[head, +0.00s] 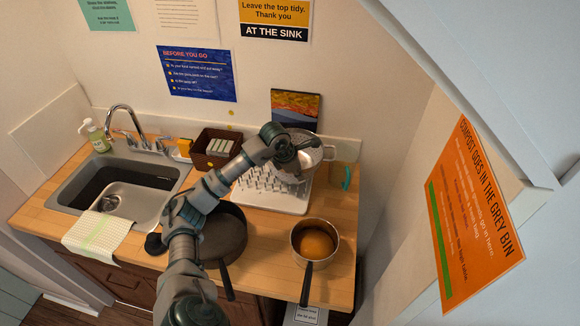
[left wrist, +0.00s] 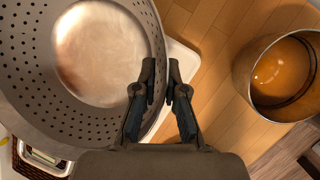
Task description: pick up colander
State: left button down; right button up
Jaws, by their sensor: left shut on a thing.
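The colander (head: 314,154) is a grey metal bowl with small holes. In the head view it is above the white drying rack at the back of the counter, partly hidden by my left gripper. In the left wrist view the colander (left wrist: 32,85) fills the upper left, with its rim between or right beside the fingers. My left gripper (head: 293,150) reaches in from the left and is shut on the colander's edge. Its two fingers (left wrist: 161,85) show close together in the wrist view. My right gripper is not in view.
A white drying rack (head: 270,200) lies below the colander. A saucepan with orange contents (head: 315,243) stands to the right, and a dark pan (head: 225,236) lies under my arm. A sink (head: 120,190) is at the left. A brown caddy (head: 213,148) stands behind.

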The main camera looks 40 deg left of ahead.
aim_at(303, 169)
pick_arm(q)
jog(key=r, duration=0.1)
jog(key=d+r, duration=0.1)
jog(key=r, duration=0.1)
jog(key=shift+w+r, duration=0.1)
jog(key=shift+w, duration=0.05)
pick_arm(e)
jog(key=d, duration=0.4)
pick_arm(q)
jog(key=shift+s+a+r, duration=0.2)
jog(key=shift+a+r, duration=0.15)
jog(key=shift+r, duration=0.05)
jog(key=s+d+b, duration=0.2)
jog(key=s+b, duration=0.1)
jog(key=s, duration=0.4)
jog(key=s+d+r+b, duration=0.1)
jog(key=s+b, duration=0.3)
jog(key=s, duration=0.4)
jog(key=shift+d+r, duration=0.25)
jog(key=shift+d, duration=0.6)
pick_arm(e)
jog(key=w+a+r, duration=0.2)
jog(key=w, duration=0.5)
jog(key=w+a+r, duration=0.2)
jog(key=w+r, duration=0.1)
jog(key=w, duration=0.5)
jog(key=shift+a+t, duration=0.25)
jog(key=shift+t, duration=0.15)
